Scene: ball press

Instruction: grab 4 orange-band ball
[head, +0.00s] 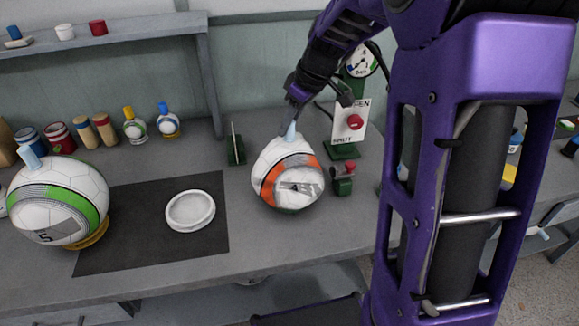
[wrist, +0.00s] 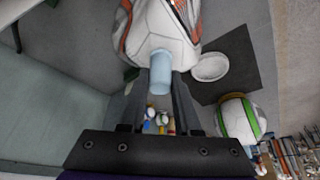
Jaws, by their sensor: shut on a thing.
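The orange-band ball (head: 288,177) is white with an orange band and has a pale blue neck on top. In the head view it is at the centre, between the green posts of the press. My gripper (head: 294,110) is above it, shut on the pale blue neck. In the wrist view the neck (wrist: 160,72) sits between my two fingers (wrist: 161,88), and the ball (wrist: 160,28) extends beyond them. The number on the ball is not clear. The head view does not clearly show whether the ball touches what is beneath it.
A green-band ball (head: 60,202) marked 5 stands on a yellow ring at the left. An empty white ring (head: 190,211) lies on the dark mat (head: 130,255). A gauge panel (head: 350,120) stands behind the orange-band ball. Jars and small bottles line the back left.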

